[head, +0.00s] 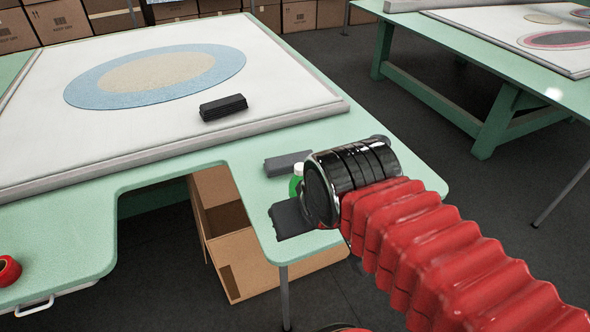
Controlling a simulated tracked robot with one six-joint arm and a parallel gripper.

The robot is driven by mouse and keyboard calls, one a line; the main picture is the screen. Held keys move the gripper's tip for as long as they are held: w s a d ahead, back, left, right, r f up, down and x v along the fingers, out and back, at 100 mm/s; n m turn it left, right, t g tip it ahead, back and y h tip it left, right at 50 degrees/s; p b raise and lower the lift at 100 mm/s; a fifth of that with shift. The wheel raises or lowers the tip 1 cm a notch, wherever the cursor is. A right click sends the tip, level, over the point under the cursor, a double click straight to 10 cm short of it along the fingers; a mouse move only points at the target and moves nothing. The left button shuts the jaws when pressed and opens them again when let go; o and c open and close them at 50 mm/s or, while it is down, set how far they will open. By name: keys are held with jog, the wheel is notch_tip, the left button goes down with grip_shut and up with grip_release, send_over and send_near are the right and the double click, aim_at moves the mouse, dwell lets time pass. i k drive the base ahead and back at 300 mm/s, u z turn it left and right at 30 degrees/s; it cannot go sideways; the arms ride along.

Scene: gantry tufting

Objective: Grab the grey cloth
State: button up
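The cloth (223,107) is a small, dark grey, folded stack with ridged layers. It lies on the white sheet of the framed panel, near the panel's front right edge and beside the blue ring. My gripper (277,191) is at the end of my red ribbed arm, over the table's front right corner. Its two dark grey fingers are spread apart, pointing left, with nothing seen held between them. The cloth is farther back and to the left, clear of the fingers. My black wrist hides part of the table corner.
The framed panel (60,163) lies on a green table (150,178) with a cut-out front edge. A green object with a white top (298,178) shows partly behind my gripper. A red roll (9,270) sits at left. An open cardboard box (265,262) stands below. Another green table (470,75) stands right.

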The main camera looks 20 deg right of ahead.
aim_at(281, 165)
jog(key=k, duration=1.2)
jog(key=u, duration=0.5)
jog(key=i, duration=0.9)
jog(key=u, duration=0.7)
jog(key=i, duration=1.75)
jog(key=z, duration=0.35)
